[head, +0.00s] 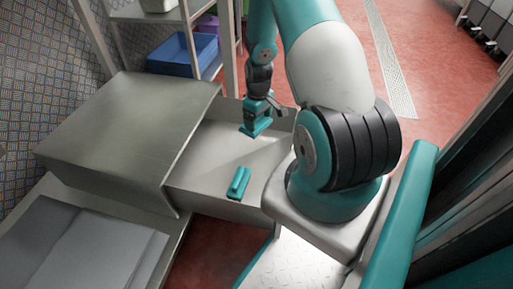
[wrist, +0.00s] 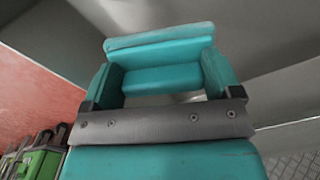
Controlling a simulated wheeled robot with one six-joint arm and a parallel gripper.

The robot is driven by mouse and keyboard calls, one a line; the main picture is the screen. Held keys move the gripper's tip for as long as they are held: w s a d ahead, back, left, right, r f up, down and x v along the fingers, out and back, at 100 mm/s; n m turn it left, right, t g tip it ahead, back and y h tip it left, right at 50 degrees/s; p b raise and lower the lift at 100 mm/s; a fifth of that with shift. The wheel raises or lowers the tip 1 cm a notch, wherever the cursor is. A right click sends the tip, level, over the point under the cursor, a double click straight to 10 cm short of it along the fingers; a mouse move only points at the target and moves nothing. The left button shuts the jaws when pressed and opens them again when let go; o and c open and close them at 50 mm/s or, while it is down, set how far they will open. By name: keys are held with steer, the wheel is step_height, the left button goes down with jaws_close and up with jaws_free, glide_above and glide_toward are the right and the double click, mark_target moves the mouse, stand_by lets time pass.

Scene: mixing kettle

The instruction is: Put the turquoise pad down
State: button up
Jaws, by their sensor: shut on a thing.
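My gripper (head: 257,112) is at the far end of the open drawer, pointing down. It is shut on a turquoise pad (head: 256,130), which shows just below the fingers. In the wrist view the pad (wrist: 160,47) lies across and between the two turquoise fingers. I cannot tell whether the pad touches the drawer floor. A second turquoise piece (head: 238,183) lies in the near part of the drawer, apart from my gripper.
The metal drawer (head: 215,210) is pulled out from a grey metal cabinet (head: 130,125). Its floor is bare between the held pad and the lying piece. A shelf with a blue crate (head: 183,55) stands behind. Green items (wrist: 35,160) show at the wrist view's lower left.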

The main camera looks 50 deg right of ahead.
step_height(320, 180, down, 11)
steer(key=b, duration=0.4)
steer(key=shift+b, duration=0.4)
steer(key=shift+f, duration=0.1)
steer(key=shift+f, duration=0.1)
steer(key=o, duration=1.1)
steer(key=shift+c, duration=0.2)
